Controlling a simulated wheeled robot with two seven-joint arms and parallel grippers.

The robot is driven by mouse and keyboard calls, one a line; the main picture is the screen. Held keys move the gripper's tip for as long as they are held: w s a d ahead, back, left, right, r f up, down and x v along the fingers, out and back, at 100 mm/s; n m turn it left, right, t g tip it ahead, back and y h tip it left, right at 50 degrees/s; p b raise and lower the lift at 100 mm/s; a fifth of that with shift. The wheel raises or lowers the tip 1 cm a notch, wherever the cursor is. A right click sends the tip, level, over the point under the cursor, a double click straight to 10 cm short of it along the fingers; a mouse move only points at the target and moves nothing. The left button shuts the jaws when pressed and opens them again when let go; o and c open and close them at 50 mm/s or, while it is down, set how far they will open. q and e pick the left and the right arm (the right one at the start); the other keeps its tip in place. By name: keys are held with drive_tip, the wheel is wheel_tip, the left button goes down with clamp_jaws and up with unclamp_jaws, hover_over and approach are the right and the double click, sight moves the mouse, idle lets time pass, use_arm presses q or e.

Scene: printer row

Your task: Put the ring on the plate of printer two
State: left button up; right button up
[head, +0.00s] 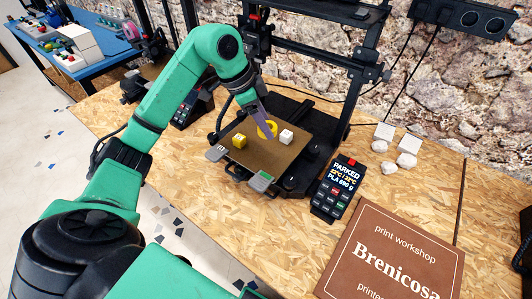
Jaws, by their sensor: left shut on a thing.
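A yellow ring (272,126) is at the fingertips of my left gripper (266,124), which is shut on it. The fingers hide part of the ring. The ring is over or on the brown plate (258,160) of the printer in the middle; I cannot tell whether it touches the plate. No label shows which printer this is. My right gripper is not in view.
The printer's dark frame (312,48) rises behind the plate. A control box (334,188) reading "PARKED" stands to the right, with white blocks (384,132) beyond. A brown sign (390,252) lies at the front right. Another control box (190,106) stands behind my left arm.

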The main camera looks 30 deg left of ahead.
sight(270, 160)
use_arm(q)
wheel_tip(270, 160, down, 12)
drive_tip(key=shift+r+p, duration=0.15)
drive_tip(key=shift+p, duration=0.25)
drive_tip(key=o, duration=1.3)
drive_tip(key=shift+a+r, duration=0.1)
drive_tip(key=shift+r, duration=0.15)
drive_tip(key=b+v, duration=0.1)
drive_tip(key=v, duration=1)
drive_tip(key=shift+r, duration=0.3)
